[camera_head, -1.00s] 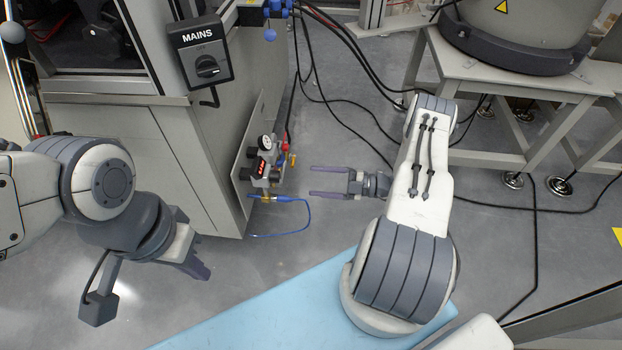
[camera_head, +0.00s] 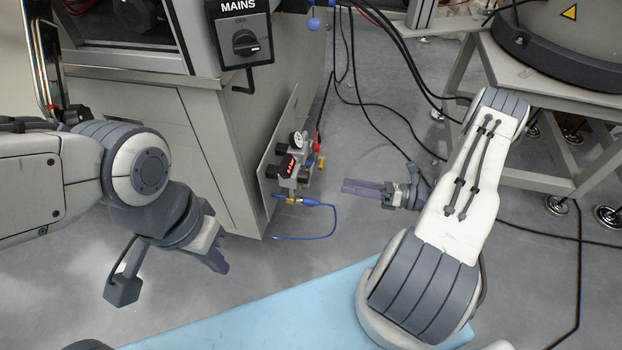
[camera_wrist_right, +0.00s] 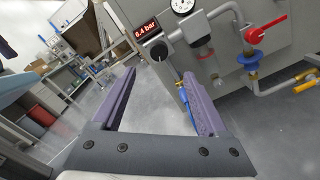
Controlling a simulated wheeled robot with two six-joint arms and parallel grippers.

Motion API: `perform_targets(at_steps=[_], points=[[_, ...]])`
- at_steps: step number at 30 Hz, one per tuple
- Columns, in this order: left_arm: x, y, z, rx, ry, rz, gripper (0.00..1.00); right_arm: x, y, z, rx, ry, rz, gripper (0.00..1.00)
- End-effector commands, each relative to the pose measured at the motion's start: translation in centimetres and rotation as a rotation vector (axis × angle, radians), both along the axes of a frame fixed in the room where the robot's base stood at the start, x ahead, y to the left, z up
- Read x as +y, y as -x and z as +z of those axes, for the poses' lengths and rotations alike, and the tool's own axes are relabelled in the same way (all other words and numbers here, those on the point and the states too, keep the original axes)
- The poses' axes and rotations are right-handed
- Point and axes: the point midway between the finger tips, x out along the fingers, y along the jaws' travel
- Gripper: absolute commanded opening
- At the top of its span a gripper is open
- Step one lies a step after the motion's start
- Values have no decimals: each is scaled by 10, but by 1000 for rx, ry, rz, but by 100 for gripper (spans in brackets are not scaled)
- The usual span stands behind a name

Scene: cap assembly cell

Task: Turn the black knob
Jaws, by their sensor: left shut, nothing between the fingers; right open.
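A small black knob (camera_wrist_right: 158,51) sits just below the red "6.4 bar" display (camera_wrist_right: 149,27) on the panel in the right wrist view. In the head view the display (camera_head: 289,165) shows, with dark parts around it too small to tell apart. Another black rotary knob (camera_head: 245,42) is on the MAINS box. My right gripper (camera_head: 345,187) points left toward the panel, apart from it. In its wrist view it is open and empty (camera_wrist_right: 158,88), with the small knob beyond the fingertips. My left gripper (camera_head: 219,263) is shut and empty, low at the left.
The panel also carries a gauge (camera_wrist_right: 183,5), a red valve handle (camera_wrist_right: 255,34), a blue fitting (camera_wrist_right: 248,61) and pipes. A blue hose (camera_head: 325,222) loops beside the cabinet (camera_head: 135,140). Black cables (camera_head: 390,110) hang behind. Open floor lies between the panel and my right gripper.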

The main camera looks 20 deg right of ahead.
Motion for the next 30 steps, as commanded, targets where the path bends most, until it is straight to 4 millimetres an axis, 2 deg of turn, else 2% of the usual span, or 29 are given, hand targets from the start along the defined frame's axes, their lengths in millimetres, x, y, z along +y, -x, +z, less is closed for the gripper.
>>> perform_targets(at_steps=[3, 9, 14, 24, 30], points=[[0, 0, -10, 0, 0, 0, 0, 2, 5, -2, -179, 121, 1, 76], [0, 0, -14, 0, 0, 0, 0, 7, 8, 0, -328, 220, 8, 76], [0, 0, -20, 0, 0, 0, 0, 20, 0, 0, -341, 227, 11, 76], [0, 0, -40, 0, 0, 0, 0, 70, -33, -1, -340, 227, 11, 76], [0, 0, -47, 0, 0, 0, 0, 87, -46, 0, -339, 227, 6, 76]])
